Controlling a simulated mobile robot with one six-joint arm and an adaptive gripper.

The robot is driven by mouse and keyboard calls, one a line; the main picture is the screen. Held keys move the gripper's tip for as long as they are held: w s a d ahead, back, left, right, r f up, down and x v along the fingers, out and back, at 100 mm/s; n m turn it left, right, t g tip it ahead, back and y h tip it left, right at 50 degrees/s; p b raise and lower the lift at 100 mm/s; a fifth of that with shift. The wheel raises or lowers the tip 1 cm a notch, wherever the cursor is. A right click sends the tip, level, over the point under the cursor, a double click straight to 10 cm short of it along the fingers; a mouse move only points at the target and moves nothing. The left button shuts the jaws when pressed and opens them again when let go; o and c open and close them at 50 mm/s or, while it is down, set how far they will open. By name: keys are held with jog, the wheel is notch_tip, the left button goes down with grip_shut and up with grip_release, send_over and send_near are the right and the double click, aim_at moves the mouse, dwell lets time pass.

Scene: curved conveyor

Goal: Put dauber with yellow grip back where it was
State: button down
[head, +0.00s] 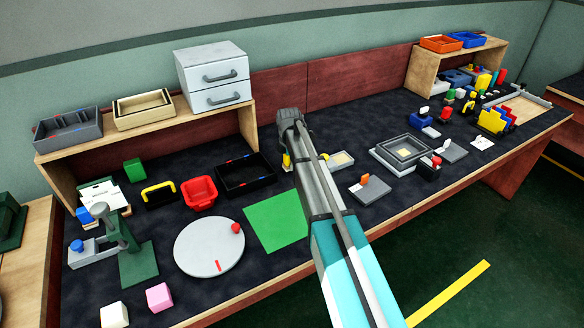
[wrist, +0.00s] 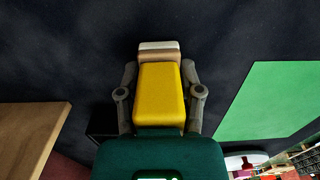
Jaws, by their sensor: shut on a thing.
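The dauber with yellow grip (wrist: 160,95) is held between the two fingers of my gripper (wrist: 160,78) in the wrist view. Its yellow block fills the middle of the view, with a brown band and a pale end beyond the fingertips. In the head view my gripper (head: 289,148) is over the dark mat, left of the middle, beyond the green sheet (head: 276,220). A small yellow patch shows at its left side there; my arm hides most of the area behind. I cannot tell whether the dauber touches the mat.
A black tray (head: 244,186) and a red bin (head: 199,194) stand to the left of my gripper. A wooden shelf (head: 250,125) with white drawers (head: 214,78) is behind them. To the right are a tray with a pale pad (head: 341,160) and stacked grey trays (head: 381,158).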

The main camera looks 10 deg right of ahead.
jog(key=shift+f, duration=0.15)
jog(key=shift+f, duration=0.1)
jog(key=shift+c, duration=1.3)
grip_release()
notch_tip(320, 180, up, 12)
jog(key=p, duration=1.2)
jog(key=shift+s, duration=0.1)
